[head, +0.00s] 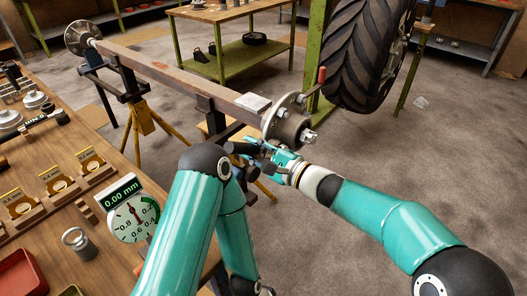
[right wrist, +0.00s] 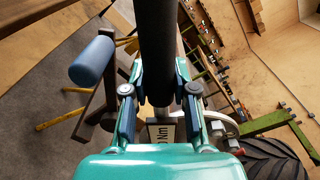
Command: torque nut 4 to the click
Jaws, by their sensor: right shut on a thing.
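My right gripper (head: 274,161) is at the near side of the wheel hub (head: 284,122) on the axle end. In the right wrist view its fingers (right wrist: 160,100) are shut on a dark round bar, the torque wrench (right wrist: 157,50), with an "Nm" label at its lower end. The hub flange carries several studs, and a bright metal end (head: 309,136) sticks out of its middle. I cannot tell which nut is number 4 or whether the wrench sits on it.
The rusty axle beam (head: 180,75) rests on a yellow-legged stand (head: 143,120). A large tyre (head: 367,50) stands behind the hub, beside a green post. A workbench (head: 60,235) at left holds a dial gauge (head: 132,218) reading 0.00 mm. Floor at right is mostly clear.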

